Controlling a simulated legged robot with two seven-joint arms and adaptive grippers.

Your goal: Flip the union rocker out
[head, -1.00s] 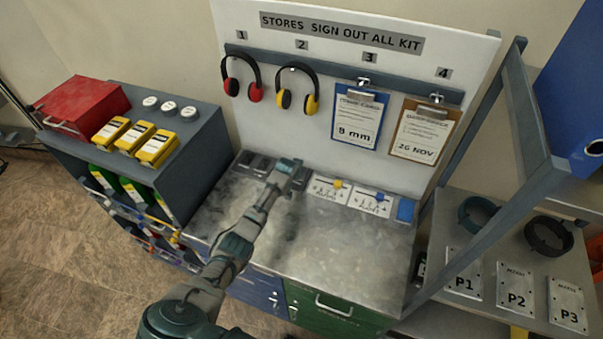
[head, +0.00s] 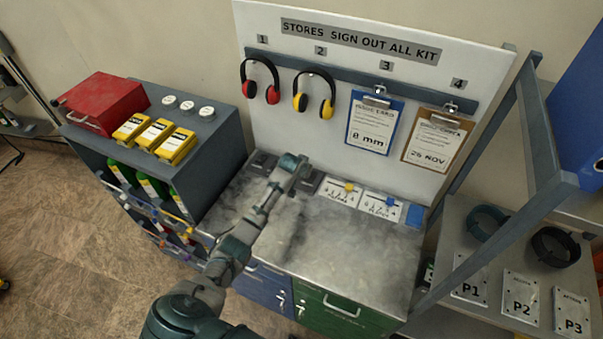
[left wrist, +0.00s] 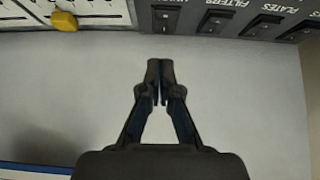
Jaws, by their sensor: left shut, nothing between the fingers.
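A row of black rocker switches stands at the back of the grey bench (head: 335,245). The left wrist view shows several of them along its top edge. The leftmost rocker (left wrist: 165,18) there has a cut-off label, perhaps the union one; the filters rocker (left wrist: 213,22) and plates rocker (left wrist: 262,26) are to its right. Which way each is tipped is too small to tell. My left gripper (left wrist: 160,72) is shut and empty, its tips just below the leftmost rocker and apart from it in the picture. In the head view my left gripper (head: 303,168) hides part of the row. My right gripper is out of view.
Slider panels with a yellow knob (head: 349,186) and a blue knob (head: 381,198) sit right of the rockers. Ear defenders (head: 262,82) and clipboards (head: 373,122) hang on the board behind. The bench front is clear. A slanted frame post (head: 490,243) stands at right.

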